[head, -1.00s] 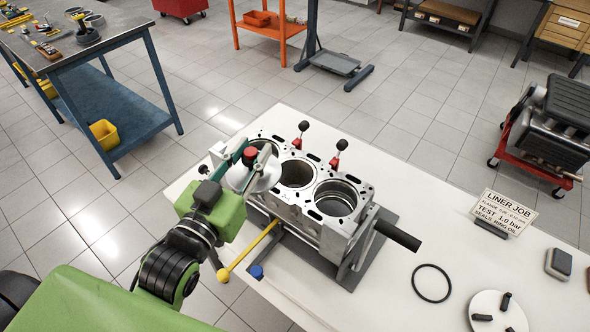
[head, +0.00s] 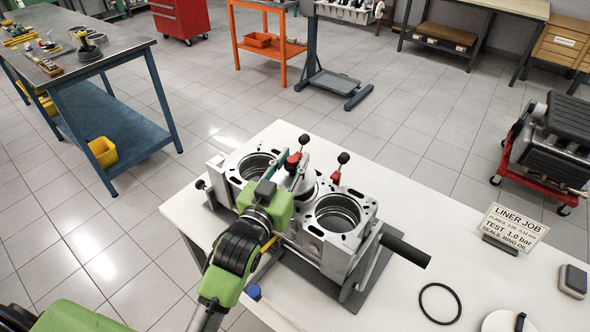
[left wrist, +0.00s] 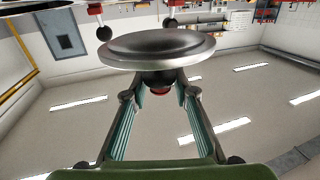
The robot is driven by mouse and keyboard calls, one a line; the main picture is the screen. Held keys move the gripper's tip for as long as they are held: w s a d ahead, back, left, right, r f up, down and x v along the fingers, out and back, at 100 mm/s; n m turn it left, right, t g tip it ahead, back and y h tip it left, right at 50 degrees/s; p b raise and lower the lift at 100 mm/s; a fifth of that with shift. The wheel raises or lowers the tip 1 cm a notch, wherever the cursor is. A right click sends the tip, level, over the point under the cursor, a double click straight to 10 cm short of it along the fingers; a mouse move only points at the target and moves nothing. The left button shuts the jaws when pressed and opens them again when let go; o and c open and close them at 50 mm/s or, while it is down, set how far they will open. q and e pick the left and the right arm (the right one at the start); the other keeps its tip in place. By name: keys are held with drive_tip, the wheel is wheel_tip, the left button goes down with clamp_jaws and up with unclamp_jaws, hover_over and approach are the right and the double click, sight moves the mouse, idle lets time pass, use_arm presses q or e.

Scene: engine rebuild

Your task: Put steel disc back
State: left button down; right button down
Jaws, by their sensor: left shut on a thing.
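The steel disc (left wrist: 157,47) shows large in the left wrist view, in front of my fingers, with a bit of red below it. My left gripper (left wrist: 156,92) is shut on its knob; the red knob top (head: 294,160) shows in the head view. There the disc (head: 305,182) is mostly hidden behind my gripper (head: 284,178), over the middle bore of the engine block (head: 310,232). I cannot tell whether it touches the block. The left bore (head: 256,165) and right bore (head: 337,212) are uncovered. My right gripper is not in view.
Red clamps with black knobs (head: 342,158) stand along the block's far edge. A black handle (head: 406,251) sticks out right. A black ring (head: 439,303) and a sign (head: 512,226) are on the white table (head: 420,215), which has free room between.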

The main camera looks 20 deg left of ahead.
sight(292, 177)
use_arm(q)
drive_tip(key=f, duration=0.1)
drive_tip(key=f+p, duration=0.1)
drive_tip(key=w, duration=0.1)
drive_tip(key=shift+d+f, duration=0.25)
drive_tip(key=shift+f, duration=0.15)
drive_tip(key=shift+f+p, duration=0.4)
drive_tip(key=shift+s, duration=0.1)
drive_tip(key=shift+f, duration=0.1)
drive_tip(key=shift+f, duration=0.15)
drive_tip(key=c, duration=1.6)
unclamp_jaws()
drive_tip(key=shift+c, duration=0.2)
